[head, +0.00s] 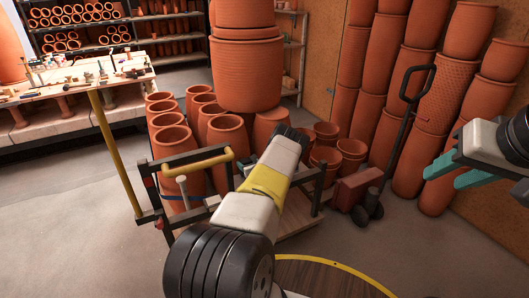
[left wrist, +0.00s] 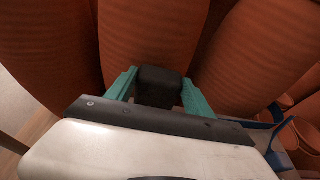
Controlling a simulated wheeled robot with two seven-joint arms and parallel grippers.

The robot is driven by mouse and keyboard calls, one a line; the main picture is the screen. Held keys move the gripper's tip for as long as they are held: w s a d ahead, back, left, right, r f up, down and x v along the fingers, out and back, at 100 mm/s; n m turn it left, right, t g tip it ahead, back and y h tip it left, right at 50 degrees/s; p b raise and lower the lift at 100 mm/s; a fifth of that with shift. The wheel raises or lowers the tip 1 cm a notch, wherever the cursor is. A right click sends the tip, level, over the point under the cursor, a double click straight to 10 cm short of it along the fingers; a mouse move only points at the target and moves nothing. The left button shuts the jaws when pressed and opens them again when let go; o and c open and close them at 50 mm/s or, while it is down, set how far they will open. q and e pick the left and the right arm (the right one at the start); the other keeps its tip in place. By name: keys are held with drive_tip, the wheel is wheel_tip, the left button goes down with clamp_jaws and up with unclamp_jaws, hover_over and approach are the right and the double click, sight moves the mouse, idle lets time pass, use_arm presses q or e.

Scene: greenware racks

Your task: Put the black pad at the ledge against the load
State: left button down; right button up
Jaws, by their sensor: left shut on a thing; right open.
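In the left wrist view the black pad (left wrist: 158,86) is a dark block between the teal fingers of my left gripper (left wrist: 160,92), which is shut on it. I cannot tell whether pad and pots touch. In the head view the load of pots (head: 228,135) stands on a low cart; my left arm reaches over it, hiding its fingers and the pad. My right gripper (head: 455,172) is open and empty at the right edge. I cannot make out the ledge.
The cart has a dark frame with a yellow bar (head: 192,160). A blue strap (left wrist: 272,135) runs beside the pots. A workbench (head: 75,80) is left. Floor at front left is clear.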

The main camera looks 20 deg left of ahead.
use_arm(q)
drive_tip(key=shift+f, duration=0.55)
idle(0.4)
drive_tip(key=shift+c, duration=1.5)
unclamp_jaws()
drive_tip(key=shift+o, duration=0.2)
drive_tip(key=shift+o, duration=1)
drive_tip(key=shift+v, duration=2.9)
